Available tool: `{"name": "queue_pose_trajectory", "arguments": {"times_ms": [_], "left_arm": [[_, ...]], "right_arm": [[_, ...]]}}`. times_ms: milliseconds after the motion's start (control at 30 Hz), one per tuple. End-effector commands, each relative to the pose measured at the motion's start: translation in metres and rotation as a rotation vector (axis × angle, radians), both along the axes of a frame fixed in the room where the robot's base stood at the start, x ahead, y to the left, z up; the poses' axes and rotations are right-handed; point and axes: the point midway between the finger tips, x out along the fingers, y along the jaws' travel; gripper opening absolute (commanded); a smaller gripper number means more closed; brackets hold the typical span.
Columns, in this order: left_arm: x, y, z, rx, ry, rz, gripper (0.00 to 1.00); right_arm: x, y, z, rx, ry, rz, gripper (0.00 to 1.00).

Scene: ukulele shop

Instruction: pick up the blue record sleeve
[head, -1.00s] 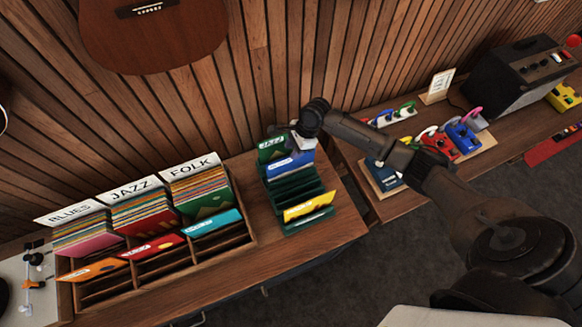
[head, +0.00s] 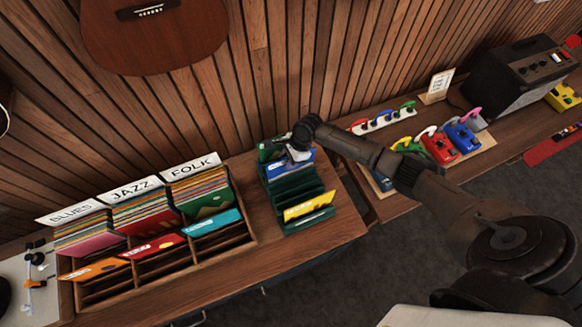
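The blue record sleeve (head: 284,170) stands tilted in a slot near the back of the dark green rack (head: 296,190). My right gripper (head: 299,153) is at the sleeve's top edge, towards its right end, reaching in from the right. Its fingers are small and partly hidden by the wrist, so I cannot tell whether they are open or shut, or whether they touch the sleeve. A green sleeve (head: 265,150) stands behind the blue one, partly covered by the gripper. A yellow sleeve (head: 308,206) stands in the front slot. My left gripper is not in view.
A wooden bin (head: 165,268) with BLUES, JAZZ and FOLK dividers and several sleeves stands left of the rack. A slatted wall rises close behind. On the right bench are coloured pedals (head: 439,147) and a black amplifier (head: 508,78). Bare wood (head: 344,215) shows right of the rack.

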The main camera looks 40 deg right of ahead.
Motion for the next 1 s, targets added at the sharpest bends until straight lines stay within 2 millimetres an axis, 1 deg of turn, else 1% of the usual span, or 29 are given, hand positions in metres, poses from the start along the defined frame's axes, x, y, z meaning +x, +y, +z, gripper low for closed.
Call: {"name": "queue_pose_trajectory", "arguments": {"times_ms": [533, 800, 900, 1000], "left_arm": [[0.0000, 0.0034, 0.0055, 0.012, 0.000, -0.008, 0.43], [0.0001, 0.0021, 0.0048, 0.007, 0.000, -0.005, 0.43], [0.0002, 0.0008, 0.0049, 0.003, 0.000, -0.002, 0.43], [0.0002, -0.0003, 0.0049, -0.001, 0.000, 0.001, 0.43]], "right_arm": [[-0.0002, 0.0003, -0.0035, 0.000, 0.001, -0.001, 0.34], [-0.0004, 0.0000, -0.0039, 0.000, 0.001, 0.000, 0.08], [-0.0004, 0.0000, -0.0039, -0.001, 0.001, 0.000, 0.00], [-0.0005, 0.0000, -0.0040, -0.001, 0.001, 0.000, 0.00]]}}
